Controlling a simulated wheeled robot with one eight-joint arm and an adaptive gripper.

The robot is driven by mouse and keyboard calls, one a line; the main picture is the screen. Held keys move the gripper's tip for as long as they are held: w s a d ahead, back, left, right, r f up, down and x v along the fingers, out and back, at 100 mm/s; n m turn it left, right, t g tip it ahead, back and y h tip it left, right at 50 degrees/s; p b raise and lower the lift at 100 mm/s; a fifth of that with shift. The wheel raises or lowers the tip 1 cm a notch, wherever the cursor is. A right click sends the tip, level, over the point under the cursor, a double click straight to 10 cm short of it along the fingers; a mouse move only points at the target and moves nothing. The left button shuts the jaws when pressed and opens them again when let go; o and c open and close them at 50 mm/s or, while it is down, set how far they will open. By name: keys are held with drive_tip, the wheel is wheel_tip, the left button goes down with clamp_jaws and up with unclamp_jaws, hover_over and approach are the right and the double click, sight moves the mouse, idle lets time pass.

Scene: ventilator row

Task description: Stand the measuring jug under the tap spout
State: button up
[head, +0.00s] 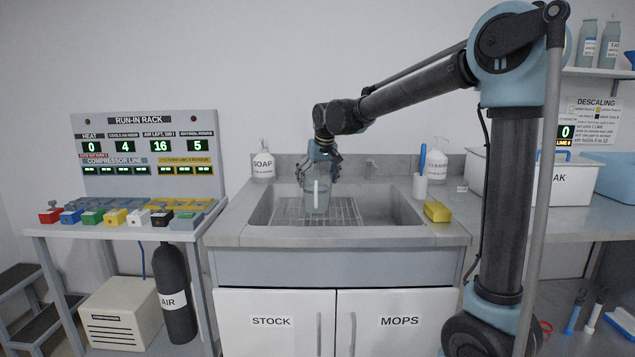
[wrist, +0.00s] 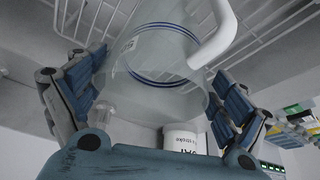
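The measuring jug (head: 317,199) is clear grey with a white handle. It is upright over the wire rack in the sink; I cannot tell whether its base touches the rack. In the wrist view the jug (wrist: 155,60) shows blue rings, and its white handle (wrist: 215,40) points up and right. My gripper (head: 318,172) is just above and around the jug's top. Its blue-padded fingers in the wrist view (wrist: 160,75) stand on both sides of the jug, spread, with narrow gaps visible.
The sink (head: 385,210) has free room right of the jug. A soap bottle (head: 263,163) stands behind left, another bottle (head: 437,160) behind right. A white cup with a blue brush (head: 420,186) and a yellow sponge (head: 437,211) are on the right counter.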

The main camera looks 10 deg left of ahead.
drive_tip(key=shift+r, duration=0.1)
drive_tip(key=v, duration=1.2)
drive_tip(key=shift+w, duration=0.1)
